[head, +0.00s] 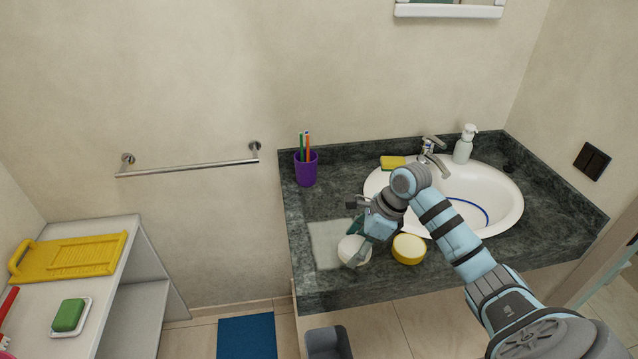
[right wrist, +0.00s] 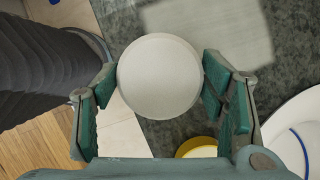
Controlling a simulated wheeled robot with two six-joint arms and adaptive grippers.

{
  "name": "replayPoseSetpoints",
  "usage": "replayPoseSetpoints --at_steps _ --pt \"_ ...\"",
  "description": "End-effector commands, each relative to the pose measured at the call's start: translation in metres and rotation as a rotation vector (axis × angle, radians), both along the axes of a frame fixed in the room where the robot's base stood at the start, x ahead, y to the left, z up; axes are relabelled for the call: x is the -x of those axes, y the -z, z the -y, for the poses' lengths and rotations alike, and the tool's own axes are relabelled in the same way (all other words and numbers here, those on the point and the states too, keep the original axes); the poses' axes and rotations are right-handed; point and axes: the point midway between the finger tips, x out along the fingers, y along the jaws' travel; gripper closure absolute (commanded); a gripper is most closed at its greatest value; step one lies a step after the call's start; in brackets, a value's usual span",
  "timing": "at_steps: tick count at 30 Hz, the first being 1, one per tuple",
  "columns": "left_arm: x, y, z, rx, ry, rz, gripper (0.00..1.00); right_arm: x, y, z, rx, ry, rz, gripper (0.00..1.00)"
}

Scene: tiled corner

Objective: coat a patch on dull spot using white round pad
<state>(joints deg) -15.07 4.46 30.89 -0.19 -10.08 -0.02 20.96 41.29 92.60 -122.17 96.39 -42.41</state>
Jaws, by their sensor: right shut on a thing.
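The white round pad (head: 350,249) is held by my right gripper (head: 361,245) over the front left part of the dark stone counter. In the right wrist view the pad (right wrist: 160,75) sits between the two green-lined fingers of my right gripper (right wrist: 160,84), which are shut on its sides. The dull spot (head: 325,233) is a pale rectangular patch on the counter, partly hidden behind the pad and gripper. It also shows beyond the pad in the right wrist view (right wrist: 238,32). I cannot tell whether the pad touches it. My left gripper is not in view.
A round yellow tin with a pale top (head: 408,249) stands right of the pad. A white sink (head: 500,205) with faucet (head: 430,152), a yellow sponge (head: 392,162), a soap dispenser (head: 464,146) and a purple cup (head: 306,170) are on the counter. A shelf (head: 133,232) stands left.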

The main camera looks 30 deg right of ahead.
Motion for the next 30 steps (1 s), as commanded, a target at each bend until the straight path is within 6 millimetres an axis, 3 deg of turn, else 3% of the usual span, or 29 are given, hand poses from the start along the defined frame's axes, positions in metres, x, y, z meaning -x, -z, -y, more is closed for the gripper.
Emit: replayPoseSetpoints --at_steps 10,29,30 --pt "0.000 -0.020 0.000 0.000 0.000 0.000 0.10 0.002 -0.029 0.003 0.000 0.007 0.000 0.66" --pt "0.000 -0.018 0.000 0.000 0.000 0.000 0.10 0.003 -0.029 0.003 -0.001 0.008 0.001 0.66" --pt "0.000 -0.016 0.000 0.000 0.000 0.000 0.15 0.003 -0.026 0.003 -0.001 0.008 0.001 0.66"
